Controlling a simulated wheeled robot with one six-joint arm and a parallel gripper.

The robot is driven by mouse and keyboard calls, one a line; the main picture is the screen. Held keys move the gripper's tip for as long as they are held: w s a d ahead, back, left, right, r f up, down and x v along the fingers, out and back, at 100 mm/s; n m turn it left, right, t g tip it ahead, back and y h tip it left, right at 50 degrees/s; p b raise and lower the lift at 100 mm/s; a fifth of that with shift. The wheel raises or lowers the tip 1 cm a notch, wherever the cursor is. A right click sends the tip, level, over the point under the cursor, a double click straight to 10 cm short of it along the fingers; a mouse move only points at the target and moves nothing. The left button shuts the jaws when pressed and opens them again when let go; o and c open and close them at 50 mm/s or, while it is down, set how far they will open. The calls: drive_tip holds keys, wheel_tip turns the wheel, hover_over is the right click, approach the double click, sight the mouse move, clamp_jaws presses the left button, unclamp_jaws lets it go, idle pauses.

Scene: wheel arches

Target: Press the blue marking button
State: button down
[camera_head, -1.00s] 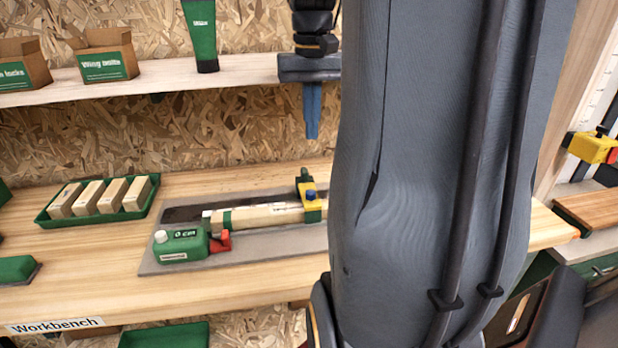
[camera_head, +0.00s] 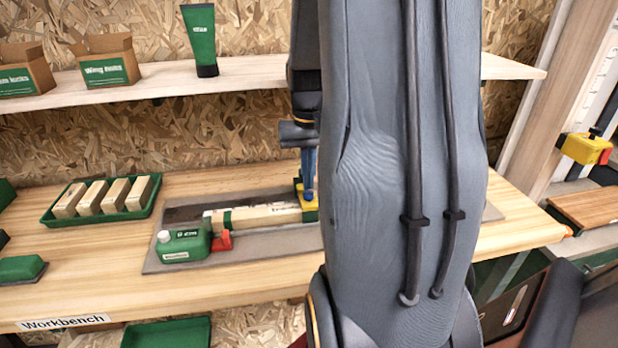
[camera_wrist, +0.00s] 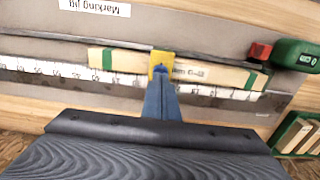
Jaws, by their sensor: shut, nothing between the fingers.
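The yellow marking head (camera_head: 311,215) sits over a pale wooden bar on the workbench; it also shows in the wrist view (camera_wrist: 162,58). Its blue button is hidden at my fingertips, and I cannot tell it from the blue fingers. My gripper (camera_head: 309,192) is shut and empty, pointing down at the top of the yellow head. In the wrist view the fingertips (camera_wrist: 159,76) overlap the head's near edge. I cannot tell whether they touch the button. The wooden bar (camera_head: 262,216) has green bands and lies along a ruler (camera_wrist: 60,76) on the grey jig plate (camera_head: 270,243).
A green tray (camera_head: 78,212) of wooden blocks lies further left. A shelf (camera_head: 250,80) with boxes and a green tube runs above. My arm hides the bench's right part.

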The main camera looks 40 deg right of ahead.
drive_tip(key=shift+f, duration=0.55)
